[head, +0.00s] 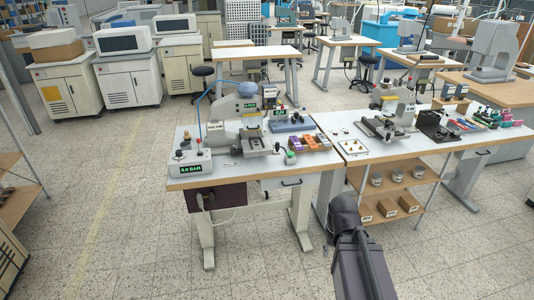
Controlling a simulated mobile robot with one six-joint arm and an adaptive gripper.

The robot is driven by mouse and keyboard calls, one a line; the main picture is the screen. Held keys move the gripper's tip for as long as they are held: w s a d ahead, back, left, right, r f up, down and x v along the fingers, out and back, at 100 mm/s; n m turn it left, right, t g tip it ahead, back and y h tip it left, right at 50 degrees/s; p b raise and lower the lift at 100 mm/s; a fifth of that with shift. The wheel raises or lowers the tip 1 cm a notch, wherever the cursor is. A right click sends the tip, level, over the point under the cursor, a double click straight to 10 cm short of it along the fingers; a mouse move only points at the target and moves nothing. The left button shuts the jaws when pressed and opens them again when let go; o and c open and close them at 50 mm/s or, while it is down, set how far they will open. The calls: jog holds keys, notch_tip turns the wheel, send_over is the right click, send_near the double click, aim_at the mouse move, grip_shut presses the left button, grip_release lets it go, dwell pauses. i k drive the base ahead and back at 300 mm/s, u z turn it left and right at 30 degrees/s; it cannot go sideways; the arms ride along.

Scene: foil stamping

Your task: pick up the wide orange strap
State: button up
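Small orange and purple pieces (310,141) lie close together at the right side of the left worktable (230,172), just right of the stamping press (250,118). They are too small for me to tell which one is the wide orange strap, or whether it is among them. A dark part of my own arm rises at the bottom, in front of the tables. My gripper does not show, so its state and any hold are hidden.
A box marked 5.6 BAR (190,164) stands at the left table's front left. A second worktable (440,140) adjoins on the right, with another press (392,115) and a small white tray (353,147). A shelf (390,185) with small boxes sits below. Floor (110,210) at left is clear.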

aim_at(309, 141)
jog(key=u, duration=0.15)
jog(key=i, duration=1.4)
jog(key=z, duration=0.25)
